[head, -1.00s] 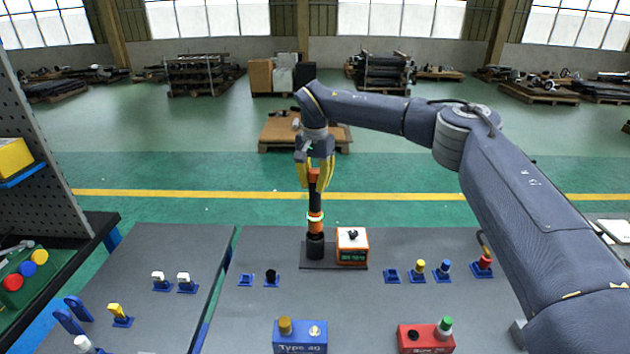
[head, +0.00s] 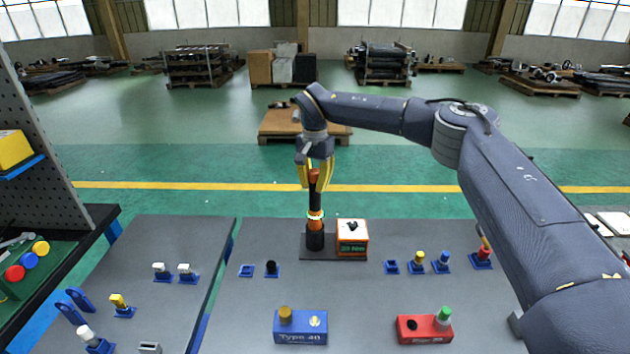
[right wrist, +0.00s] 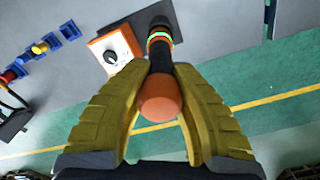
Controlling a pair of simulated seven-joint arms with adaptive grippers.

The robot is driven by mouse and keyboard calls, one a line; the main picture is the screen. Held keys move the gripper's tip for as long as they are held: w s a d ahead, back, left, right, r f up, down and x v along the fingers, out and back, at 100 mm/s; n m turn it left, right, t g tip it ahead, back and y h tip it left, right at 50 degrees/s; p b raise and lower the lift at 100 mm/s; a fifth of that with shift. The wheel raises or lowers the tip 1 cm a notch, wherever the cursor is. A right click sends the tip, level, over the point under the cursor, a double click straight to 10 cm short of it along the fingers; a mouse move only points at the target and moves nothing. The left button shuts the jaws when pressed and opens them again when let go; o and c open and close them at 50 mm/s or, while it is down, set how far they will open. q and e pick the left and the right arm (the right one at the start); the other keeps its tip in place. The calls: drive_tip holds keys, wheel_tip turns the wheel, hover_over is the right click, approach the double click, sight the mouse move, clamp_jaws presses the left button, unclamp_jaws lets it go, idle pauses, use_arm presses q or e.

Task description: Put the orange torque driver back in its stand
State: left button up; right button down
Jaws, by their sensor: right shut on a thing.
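The torque driver (head: 315,203) is upright, with an orange top, a black shaft, a pale green ring and an orange lower part. My right gripper (head: 316,184) is shut on its upper part. The driver's lower end meets the black cup (head: 315,241) of its stand (head: 345,257); how deep it sits cannot be told. In the right wrist view, the driver's orange end (right wrist: 160,98) sits between the yellow fingers, and its ring lines up with the cup. An orange-and-white box (head: 352,239) with a knob and green display is on the stand. My left gripper is not in view.
Small blue holders with coloured pegs stand to the right (head: 418,264) and left (head: 186,273). A blue block (head: 300,329) and a red block (head: 424,330) are near the front. A pegboard rack (head: 40,140) stands at far left.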

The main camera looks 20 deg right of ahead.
drive_tip(key=shift+f, duration=1.25)
drive_tip(key=c, duration=1.3)
unclamp_jaws()
drive_tip(key=shift+o, duration=0.2)
drive_tip(key=shift+f, duration=0.15)
drive_tip(key=shift+r, duration=2.6)
